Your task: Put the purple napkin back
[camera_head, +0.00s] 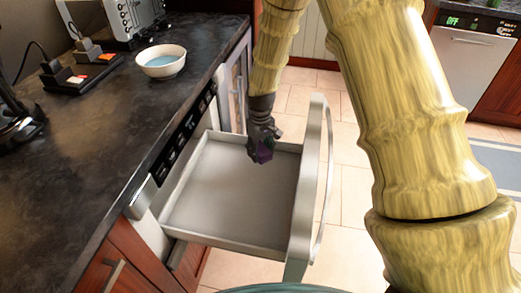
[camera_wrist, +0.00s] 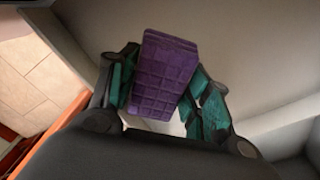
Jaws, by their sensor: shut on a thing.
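The purple napkin (camera_wrist: 163,75) is a folded block with a grid texture, between the teal-padded fingers of my gripper (camera_wrist: 160,98) in the wrist view. My gripper (camera_head: 262,150) is shut on it. In the head view the napkin (camera_head: 264,152) shows small and dark at the gripper's tip, above the far right part of the open drawer (camera_head: 225,185). The drawer is pulled out from under the counter and its light grey floor looks empty. Whether the napkin touches the drawer cannot be told.
The drawer's tall front panel (camera_head: 305,190) with its curved handle (camera_head: 325,180) stands right of my gripper. A dark countertop (camera_head: 90,150) lies to the left, with a bowl (camera_head: 161,61) and a toaster (camera_head: 130,18). Tiled floor (camera_head: 345,165) is open beyond the drawer.

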